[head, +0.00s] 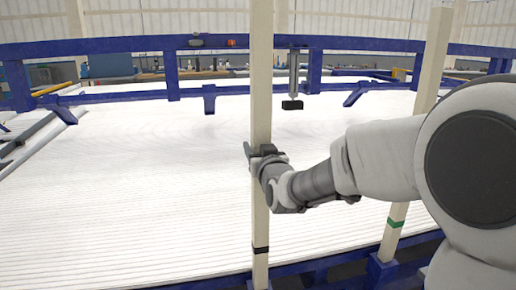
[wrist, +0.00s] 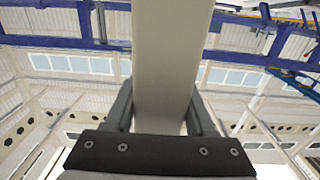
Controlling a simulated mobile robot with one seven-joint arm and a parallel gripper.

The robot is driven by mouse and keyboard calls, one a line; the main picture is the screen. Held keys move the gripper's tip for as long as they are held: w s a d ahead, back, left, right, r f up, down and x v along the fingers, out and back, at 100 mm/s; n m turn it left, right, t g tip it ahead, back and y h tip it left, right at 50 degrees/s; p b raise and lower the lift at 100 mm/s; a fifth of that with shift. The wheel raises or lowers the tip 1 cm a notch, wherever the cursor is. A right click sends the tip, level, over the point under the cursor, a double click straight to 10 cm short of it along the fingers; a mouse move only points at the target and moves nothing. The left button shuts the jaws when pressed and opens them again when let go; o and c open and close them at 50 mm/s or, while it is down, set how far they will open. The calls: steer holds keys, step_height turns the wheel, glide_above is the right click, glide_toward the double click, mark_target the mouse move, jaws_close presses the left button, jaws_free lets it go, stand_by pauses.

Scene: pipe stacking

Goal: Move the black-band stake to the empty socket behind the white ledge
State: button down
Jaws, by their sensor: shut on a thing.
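The black-band stake (head: 260,210) is a tall cream square post, upright in the middle of the head view, with its black band near the bottom. My gripper (head: 262,155) is shut on it at about mid-height. In the wrist view the stake (wrist: 170,60) runs between my two fingers (wrist: 165,120). Its foot is at the lower picture edge by the near blue rail; I cannot tell whether it sits in a socket. The white ledge (head: 130,190) is a broad ribbed surface behind the stake.
A second cream stake with a green band (head: 397,223) stands at the right in a blue socket (head: 381,271), partly behind my arm. A blue rail (head: 130,47) spans the far side, with blue brackets (head: 209,100) below it. A dark block (head: 292,104) hangs there.

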stand_by(0.4)
steer(key=shift+c, duration=1.4)
jaws_free()
steer(key=shift+o, duration=0.6)
steer(key=shift+f, duration=0.25)
steer(key=v, duration=1.7)
steer(key=shift+s+r+b, duration=0.25)
steer(key=shift+b, duration=0.2)
steer(key=shift+d, duration=0.1)
